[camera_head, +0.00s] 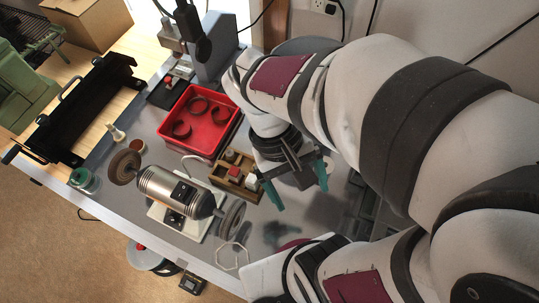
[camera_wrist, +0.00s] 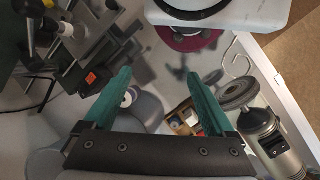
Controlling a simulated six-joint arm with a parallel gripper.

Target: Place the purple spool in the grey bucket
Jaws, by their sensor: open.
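My gripper (camera_head: 298,190) hangs over the grey table (camera_head: 262,235), right of the wooden organiser; its teal fingers are apart and empty, as the wrist view (camera_wrist: 160,76) also shows. A dark magenta-purple round piece (camera_wrist: 200,42), perhaps the spool, shows at the top of the wrist view, partly covered by my white arm. In the head view only a sliver of it (camera_head: 293,243) shows above my arm. A grey-blue rounded object (camera_wrist: 147,112) with a small white round part lies below and between the fingers in the wrist view; I cannot tell if it is the bucket.
A red tray (camera_head: 222,143) with dark red rings stands left of my gripper. The wooden organiser (camera_head: 218,180) holds small items. A black tray (camera_head: 75,115) lies far left.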

